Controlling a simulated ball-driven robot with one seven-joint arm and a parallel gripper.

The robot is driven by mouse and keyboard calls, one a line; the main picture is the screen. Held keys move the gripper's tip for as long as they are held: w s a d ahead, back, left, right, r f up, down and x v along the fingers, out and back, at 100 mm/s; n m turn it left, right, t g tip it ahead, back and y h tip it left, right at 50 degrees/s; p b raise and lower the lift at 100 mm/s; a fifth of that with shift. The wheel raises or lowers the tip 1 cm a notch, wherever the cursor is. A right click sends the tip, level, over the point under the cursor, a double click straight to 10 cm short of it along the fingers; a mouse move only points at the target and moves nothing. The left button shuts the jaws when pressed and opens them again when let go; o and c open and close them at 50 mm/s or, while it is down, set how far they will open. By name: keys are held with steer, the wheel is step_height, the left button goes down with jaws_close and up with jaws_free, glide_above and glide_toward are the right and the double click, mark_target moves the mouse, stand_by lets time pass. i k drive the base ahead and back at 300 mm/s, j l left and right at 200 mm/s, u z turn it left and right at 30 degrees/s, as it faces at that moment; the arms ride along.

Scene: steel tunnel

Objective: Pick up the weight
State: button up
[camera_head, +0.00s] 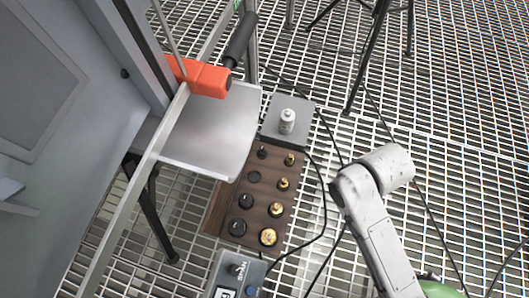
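A silver, knobbed weight (287,121) stands upright on a small grey plate (298,138) near the middle. In front of it, a dark wooden block (258,214) holds several smaller weights in two rows. The right row has brass weights, the largest a brass weight (268,237) at the near end. The left row has dark round pieces or empty holes, such as a dark round piece (237,228); I cannot tell which. My pale arm comes up from the lower right, to the right of the block. My gripper is not visible.
A metal tray (212,130) with a red clamp (203,77) behind it adjoins the left side. A control box (238,273) sits at the bottom, with black cables running across the grating. Black tripod legs (368,60) stand at the back. Open grating lies to the right.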

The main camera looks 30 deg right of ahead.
mark_target(262, 151)
steer(key=k+j+u, duration=0.1)
steer(key=k+u, duration=0.25)
steer(key=k, duration=0.25)
steer(key=i+l+u, duration=0.1)
steer(key=u, duration=0.3)
steer(key=l+u, duration=0.35)
steer(key=i+l+u, duration=0.1)
steer(key=l+u, duration=0.15)
steer(key=u, duration=0.15)
steer(key=l, duration=0.9)
steer(key=i+l, duration=0.15)
steer(key=l, duration=1.7)
steer(key=i, duration=0.05)
